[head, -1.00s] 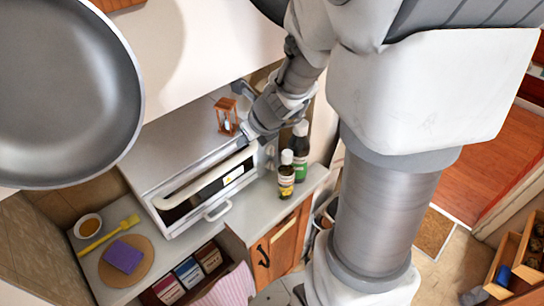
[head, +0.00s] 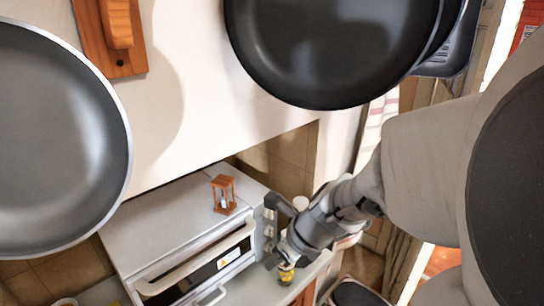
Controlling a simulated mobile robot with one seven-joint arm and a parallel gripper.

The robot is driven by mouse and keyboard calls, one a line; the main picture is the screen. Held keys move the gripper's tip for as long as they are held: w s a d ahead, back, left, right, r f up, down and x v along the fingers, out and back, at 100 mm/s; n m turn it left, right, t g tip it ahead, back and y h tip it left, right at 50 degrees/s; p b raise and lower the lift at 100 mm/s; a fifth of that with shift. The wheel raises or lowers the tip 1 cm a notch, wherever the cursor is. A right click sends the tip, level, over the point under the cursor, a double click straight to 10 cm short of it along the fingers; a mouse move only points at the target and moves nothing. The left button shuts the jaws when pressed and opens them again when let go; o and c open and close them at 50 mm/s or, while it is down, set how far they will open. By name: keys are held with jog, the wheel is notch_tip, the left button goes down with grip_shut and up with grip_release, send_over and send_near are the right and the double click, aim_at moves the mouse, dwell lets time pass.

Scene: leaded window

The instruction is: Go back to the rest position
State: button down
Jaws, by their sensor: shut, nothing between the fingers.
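My gripper (head: 275,261) is in the lower middle of the head view, at the end of my arm coming in from the right. It is shut with nothing visible in it. It shows in front of the right end of the white toaster oven (head: 150,222), beside its knobs. A bottle with a yellow label (head: 287,275) shows just below it, partly hidden by my gripper. I cannot tell whether they touch.
A small wooden hourglass (head: 223,194) stands on the oven. A grey pan (head: 60,140) hangs at left and a dark pan (head: 330,45) at top centre. A wooden wall piece (head: 110,38) is at upper left. A white bottle cap (head: 300,202) shows behind my arm.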

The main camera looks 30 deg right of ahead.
jog(key=s+a+r+n, duration=0.2)
jog(key=r+n, duration=0.1)
jog(key=n, duration=0.7)
jog(key=s+a+r+n+h, duration=0.1)
jog(key=s+a+r+n, duration=0.1)
jog(key=n, duration=0.9)
jog(key=s+a+r+n+h, duration=0.1)
jog(key=s+a+r+n, duration=0.1)
jog(key=r+n, duration=0.4)
jog(key=s+n, duration=0.1)
jog(key=n, duration=0.3)
jog(key=shift+s+a+r+n, duration=0.2)
jog(key=shift+s+a+n, duration=0.1)
jog(key=shift+a, duration=0.1)
